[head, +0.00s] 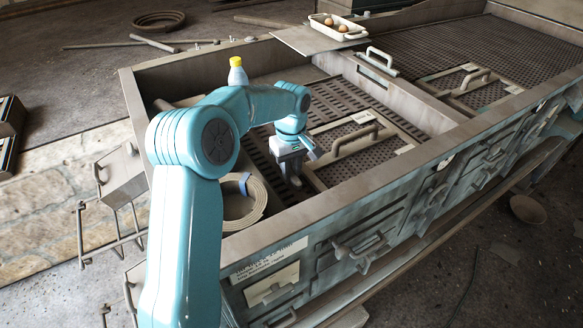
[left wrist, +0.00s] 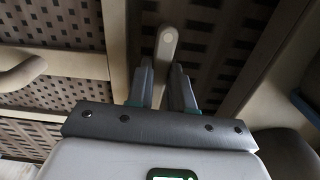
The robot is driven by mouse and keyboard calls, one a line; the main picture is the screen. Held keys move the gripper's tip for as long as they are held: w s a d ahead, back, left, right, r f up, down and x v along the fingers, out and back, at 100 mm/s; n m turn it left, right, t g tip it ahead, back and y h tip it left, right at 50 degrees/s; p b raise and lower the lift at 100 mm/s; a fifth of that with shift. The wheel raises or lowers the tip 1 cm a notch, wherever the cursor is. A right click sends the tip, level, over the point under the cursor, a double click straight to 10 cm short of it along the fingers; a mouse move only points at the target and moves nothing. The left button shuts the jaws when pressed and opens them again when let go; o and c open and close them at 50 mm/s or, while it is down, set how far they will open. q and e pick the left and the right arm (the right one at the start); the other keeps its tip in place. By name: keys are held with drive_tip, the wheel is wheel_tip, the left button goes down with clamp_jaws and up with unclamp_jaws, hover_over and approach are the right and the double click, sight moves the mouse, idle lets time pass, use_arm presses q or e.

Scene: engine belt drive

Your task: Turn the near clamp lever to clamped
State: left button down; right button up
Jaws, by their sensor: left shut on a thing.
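My left gripper (head: 292,172) points down over the slatted bed of the bench, beside a panel with a bar handle (head: 356,137). In the left wrist view its two fingers (left wrist: 163,75) stand on either side of a grey lever (left wrist: 167,42) with a rounded end and a pale round spot. The gripper is shut on this lever. In the head view the gripper mostly hides the lever, so its angle is hard to tell there. My right gripper is not in view.
A coiled belt (head: 244,203) lies left of the gripper, by the bench's near wall. A yellow-capped bottle (head: 237,72) stands behind my arm. Another handled panel (head: 466,82) is at the right. A white tray (head: 340,29) with round brown items sits at the back.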

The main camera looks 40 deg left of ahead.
use_arm(q)
drive_tip(key=m, duration=0.3)
drive_tip(key=shift+s+a+m, duration=0.2)
drive_tip(key=shift+s+m, duration=0.05)
drive_tip(key=shift+m, duration=0.15)
drive_tip(key=m, duration=0.4)
drive_tip(key=shift+s+a+m, duration=0.15)
drive_tip(key=shift+a+m, duration=0.05)
drive_tip(key=shift+m, duration=0.1)
drive_tip(key=m, duration=0.4)
drive_tip(key=shift+a+p, duration=0.25)
drive_tip(key=shift+p, duration=0.15)
drive_tip(key=shift+a+f+m, duration=0.1)
drive_tip(key=shift+a+m, duration=0.05)
drive_tip(key=shift+m, duration=2.15)
